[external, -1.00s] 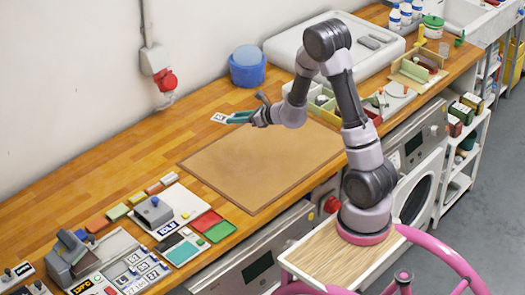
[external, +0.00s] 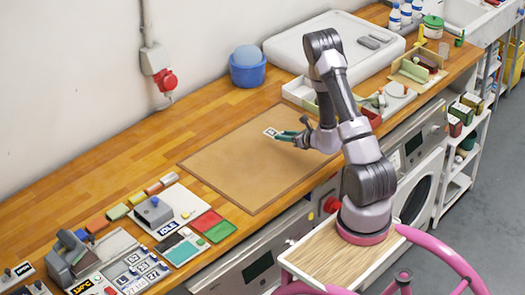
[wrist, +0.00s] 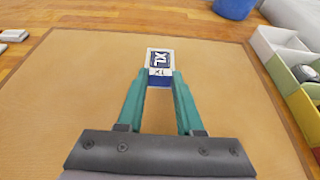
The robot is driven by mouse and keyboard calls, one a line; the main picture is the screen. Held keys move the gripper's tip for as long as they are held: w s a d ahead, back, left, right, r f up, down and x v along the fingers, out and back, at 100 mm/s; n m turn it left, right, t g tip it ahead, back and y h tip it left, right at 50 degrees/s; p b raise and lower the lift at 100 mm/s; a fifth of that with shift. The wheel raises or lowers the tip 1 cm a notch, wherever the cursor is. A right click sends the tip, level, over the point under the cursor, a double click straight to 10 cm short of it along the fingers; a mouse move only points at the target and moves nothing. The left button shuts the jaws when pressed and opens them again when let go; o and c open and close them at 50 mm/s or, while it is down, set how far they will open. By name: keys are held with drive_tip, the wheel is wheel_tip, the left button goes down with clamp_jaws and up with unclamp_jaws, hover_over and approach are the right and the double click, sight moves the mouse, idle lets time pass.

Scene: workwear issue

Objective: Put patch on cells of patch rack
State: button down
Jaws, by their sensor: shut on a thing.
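A small white and dark-blue patch marked XL (wrist: 159,58) is held between the teal fingertips of my gripper (wrist: 160,80). In the external view the patch (external: 270,132) sticks out to the left of my gripper (external: 285,135), above the tan mat. The gripper is shut on the patch, and the patch's marked face shows in the wrist view. A grey board (external: 127,262) at the lower left carries several small number and letter tags. I cannot tell for sure whether this board is the patch rack.
The tan mat (external: 235,165) is bare. A compartmented box (external: 299,88) stands at its right back, with a blue tub (external: 247,68) behind. A grey device (external: 154,212) and red and green pads (external: 218,232) lie left of the mat.

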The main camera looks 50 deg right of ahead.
sight(284, 155)
drive_tip(key=shift+f, duration=3.1)
drive_tip(key=shift+f, duration=0.15)
drive_tip(key=c, duration=0.6)
unclamp_jaws()
drive_tip(key=shift+o, duration=0.2)
